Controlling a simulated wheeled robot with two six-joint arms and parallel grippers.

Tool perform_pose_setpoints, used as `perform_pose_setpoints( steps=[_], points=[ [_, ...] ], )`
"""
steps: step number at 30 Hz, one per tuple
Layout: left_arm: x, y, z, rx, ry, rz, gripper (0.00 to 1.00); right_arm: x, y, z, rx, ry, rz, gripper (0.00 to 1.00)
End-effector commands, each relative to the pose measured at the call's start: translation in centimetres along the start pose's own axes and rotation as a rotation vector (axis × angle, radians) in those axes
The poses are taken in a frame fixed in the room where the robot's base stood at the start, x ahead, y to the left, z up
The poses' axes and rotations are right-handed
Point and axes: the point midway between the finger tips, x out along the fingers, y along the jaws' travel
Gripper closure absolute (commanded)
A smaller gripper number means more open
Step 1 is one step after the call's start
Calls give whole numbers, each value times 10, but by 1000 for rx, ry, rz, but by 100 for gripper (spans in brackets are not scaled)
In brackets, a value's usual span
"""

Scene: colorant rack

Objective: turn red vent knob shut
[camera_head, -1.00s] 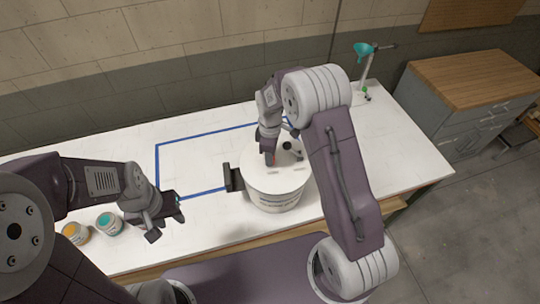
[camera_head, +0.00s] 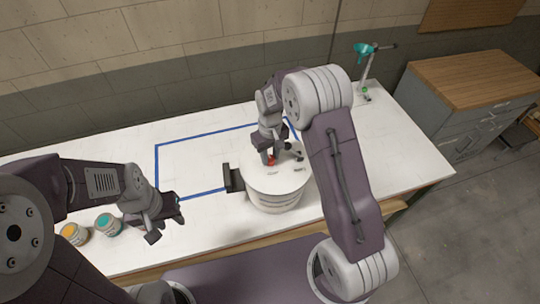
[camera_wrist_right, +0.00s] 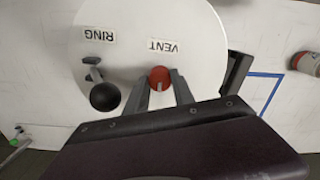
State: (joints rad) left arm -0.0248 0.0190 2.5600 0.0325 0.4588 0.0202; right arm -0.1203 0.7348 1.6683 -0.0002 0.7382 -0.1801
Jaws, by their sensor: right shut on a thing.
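The red vent knob (camera_wrist_right: 160,77) is on the white lid of a round drum (camera_head: 277,185), beside the VENT label. It also shows as a small red spot in the head view (camera_head: 271,160). My right gripper (camera_wrist_right: 161,84) comes down on the lid with its two grey fingers closed on either side of the knob. My left gripper (camera_head: 168,215) is apart from the drum, over the table to its left, with its fingers spread and nothing visible between them.
A black ball-ended lever (camera_wrist_right: 104,96) stands on the lid by the RING label. A dark bracket (camera_head: 233,178) touches the drum's left side. Two small pots, orange (camera_head: 74,234) and teal (camera_head: 108,224), stand at the table's left. Blue tape marks clear tabletop behind.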

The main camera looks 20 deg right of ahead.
Motion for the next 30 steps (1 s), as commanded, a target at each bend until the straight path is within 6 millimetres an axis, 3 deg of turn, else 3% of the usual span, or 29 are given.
perform_pose_setpoints(
  steps=[9,24,25,27,30],
  points=[
    [1,0,0,0,0,0,64,1,0,1,93,-3,0,100],
    [1,0,0,0,0,0,64,1,0,1,107,-3,-1,100],
    [1,0,0,0,0,0,64,1,0,1,107,-3,-1,65],
    [1,0,0,0,0,0,64,0,0,1,107,-2,-1,48],
    [1,0,0,0,0,0,64,0,0,0,106,-2,0,48]
  ],
)
